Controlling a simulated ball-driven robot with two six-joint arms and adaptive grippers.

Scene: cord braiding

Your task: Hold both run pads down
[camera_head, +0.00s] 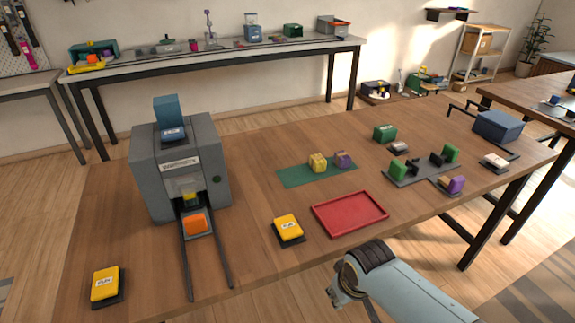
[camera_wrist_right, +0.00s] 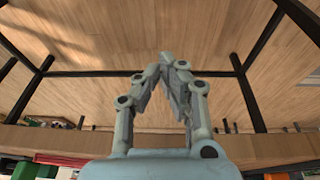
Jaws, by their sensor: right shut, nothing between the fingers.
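One yellow run pad (camera_head: 105,284) lies on a dark base at the front left of the wooden table. The other yellow run pad (camera_head: 287,227) lies right of the grey braiding machine (camera_head: 150,185), beside the red tray. Nothing touches either pad. My right arm reaches in at the lower right of the head view, near the table's front edge and away from both pads. The right wrist view shows my right gripper (camera_wrist_right: 168,68) with its fingers closed together and empty. My left gripper is not in view.
An orange block (camera_head: 195,223) sits between the machine's two dark front rails (camera_head: 223,262). A red tray (camera_head: 351,213) lies right of the near pad. A green mat (camera_head: 291,176) with yellow and purple blocks and a dark fixture (camera_head: 423,171) stand farther right. Bare tabletop surrounds the left pad.

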